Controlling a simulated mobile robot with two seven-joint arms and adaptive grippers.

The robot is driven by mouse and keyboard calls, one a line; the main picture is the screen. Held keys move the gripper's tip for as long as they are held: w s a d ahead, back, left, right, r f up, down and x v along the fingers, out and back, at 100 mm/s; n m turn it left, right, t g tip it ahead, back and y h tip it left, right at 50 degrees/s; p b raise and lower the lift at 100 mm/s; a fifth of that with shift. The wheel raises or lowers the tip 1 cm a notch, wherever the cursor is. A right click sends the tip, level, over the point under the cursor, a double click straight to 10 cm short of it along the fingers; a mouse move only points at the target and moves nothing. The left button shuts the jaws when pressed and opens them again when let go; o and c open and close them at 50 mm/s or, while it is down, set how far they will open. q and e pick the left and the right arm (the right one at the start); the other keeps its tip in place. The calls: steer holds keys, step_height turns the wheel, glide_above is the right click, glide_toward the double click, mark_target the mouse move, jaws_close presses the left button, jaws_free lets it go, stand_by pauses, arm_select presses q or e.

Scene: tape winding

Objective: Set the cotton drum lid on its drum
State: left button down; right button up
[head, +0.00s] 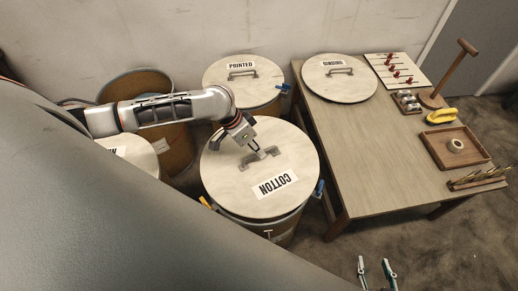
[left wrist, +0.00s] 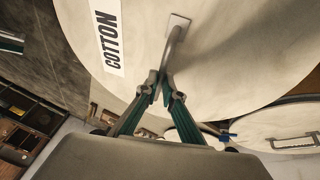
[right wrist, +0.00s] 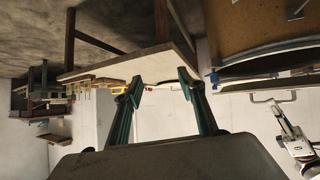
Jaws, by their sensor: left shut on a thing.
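The round pale cotton lid (head: 232,177), labelled COTTON, is over its brown drum (head: 284,232) in the middle of the head view. My left gripper (head: 255,150) is shut on the lid's grey handle (left wrist: 175,42), with its fingertips meeting on it in the left wrist view. The lid covers most of the drum from above. In the right wrist view the drum (right wrist: 240,22) shows at the upper right with a dark band beside its rim; I cannot tell whether the lid touches the rim. My right gripper (head: 376,267) is open and empty, low in the head view.
The printed drum's lid (head: 230,74) is behind. The binding lid (head: 340,85) lies on the wooden table (head: 385,150), with a tray (head: 435,150) and small tools to the right. An open drum (head: 178,145) stands at left. Blue and yellow clips flank the cotton drum.

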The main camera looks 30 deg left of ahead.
mark_target(259, 159)
arm_select(q)
step_height(259, 159, down, 3)
steer(key=b, duration=0.2)
steer(key=shift+f+b, duration=0.2)
steer(key=shift+b, duration=0.15)
steer(key=shift+f, duration=1.7)
steer(key=shift+w, duration=0.1)
steer(key=c, duration=2.1)
jaws_free()
